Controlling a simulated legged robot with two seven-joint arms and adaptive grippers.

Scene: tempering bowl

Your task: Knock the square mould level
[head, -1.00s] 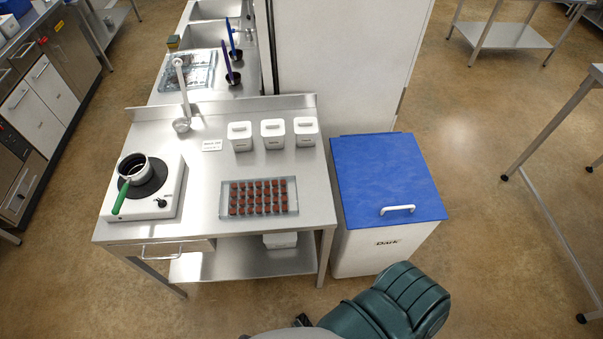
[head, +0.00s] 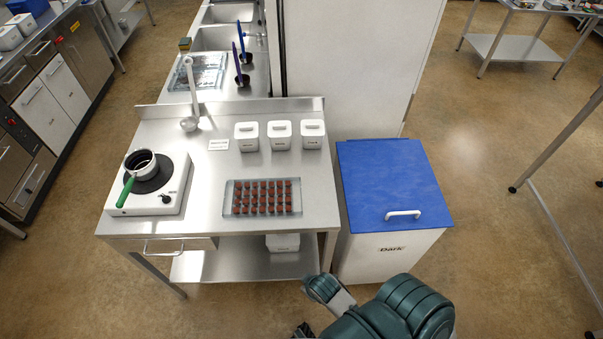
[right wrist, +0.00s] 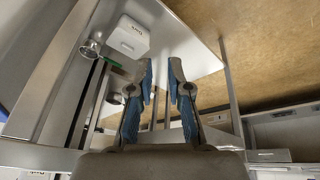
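The mould is a clear tray (head: 228,199) filled with rows of brown pieces. It lies flat on the steel table, near its front right, and looks rectangular in the head view. No gripper touches it. My right arm shows at the bottom of the head view, below the table's front edge; its fingers cannot be made out there. In the right wrist view my right gripper (right wrist: 162,72) has its two blue-padded fingers apart with nothing between them. My left gripper is in neither view.
A hotplate (head: 174,199) with a green-handled pot (head: 140,163) stands at the table's left. A blue-lidded bin (head: 385,180) stands close on the right. The table around the mould is clear.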

